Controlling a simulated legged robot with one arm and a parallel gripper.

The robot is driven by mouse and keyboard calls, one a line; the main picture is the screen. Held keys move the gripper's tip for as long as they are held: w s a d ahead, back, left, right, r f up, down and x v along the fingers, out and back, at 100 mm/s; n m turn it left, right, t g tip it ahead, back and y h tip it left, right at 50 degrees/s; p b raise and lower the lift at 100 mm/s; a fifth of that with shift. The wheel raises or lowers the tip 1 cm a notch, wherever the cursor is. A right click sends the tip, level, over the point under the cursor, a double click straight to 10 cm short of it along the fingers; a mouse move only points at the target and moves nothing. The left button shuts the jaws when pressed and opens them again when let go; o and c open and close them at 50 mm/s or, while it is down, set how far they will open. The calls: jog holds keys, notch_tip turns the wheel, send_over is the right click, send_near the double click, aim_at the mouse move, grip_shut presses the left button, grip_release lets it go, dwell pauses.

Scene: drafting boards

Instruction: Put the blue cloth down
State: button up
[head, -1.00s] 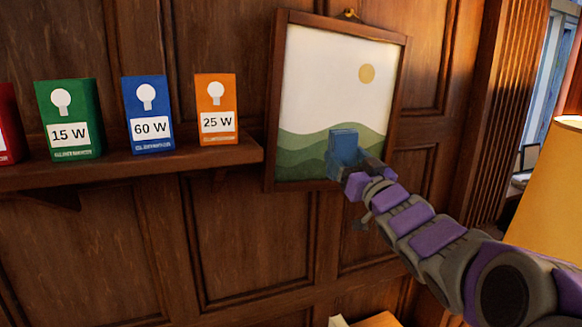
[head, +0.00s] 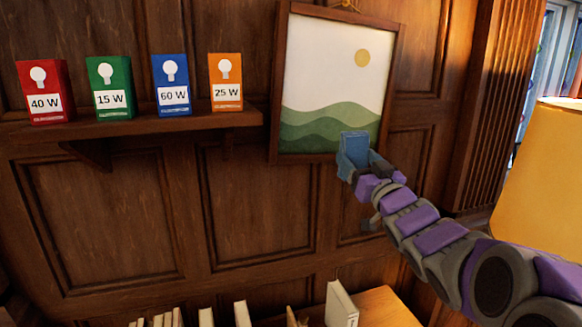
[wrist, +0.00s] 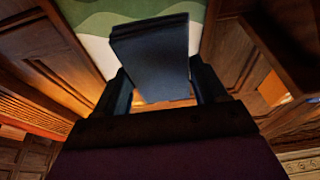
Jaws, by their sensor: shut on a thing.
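My gripper (head: 366,172) is shut on the blue cloth (head: 353,148), a small folded blue block shape. In the head view it is held in the air just in front of the lower right part of the framed picture. In the wrist view the cloth (wrist: 152,58) looks dark blue-grey and sits between the two fingers (wrist: 158,92). The picture's green hills show behind it. I cannot tell whether the cloth touches the picture frame.
A framed landscape picture (head: 335,65) hangs on the panelled wall. A wooden shelf (head: 140,128) at left holds several bulb boxes. Below stand books (head: 341,305) and a wooden surface (head: 385,308). A yellow lampshade (head: 545,190) is close at the right.

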jog(key=w+f+m+h+b, duration=0.1)
jog(key=w+f+h+b, duration=0.2)
jog(key=f+b, duration=0.6)
jog(key=w+f+m+t+h+b, duration=0.1)
jog(key=f+b, duration=0.7)
jog(key=f, duration=2.4)
jog(key=w+m+h, duration=0.1)
jog(key=w+h, duration=0.1)
jog(key=shift+w+a+f+m+h+b, duration=0.2)
jog(key=shift+a+f+m+h+b, duration=0.1)
jog(key=shift+a+f+b, duration=0.1)
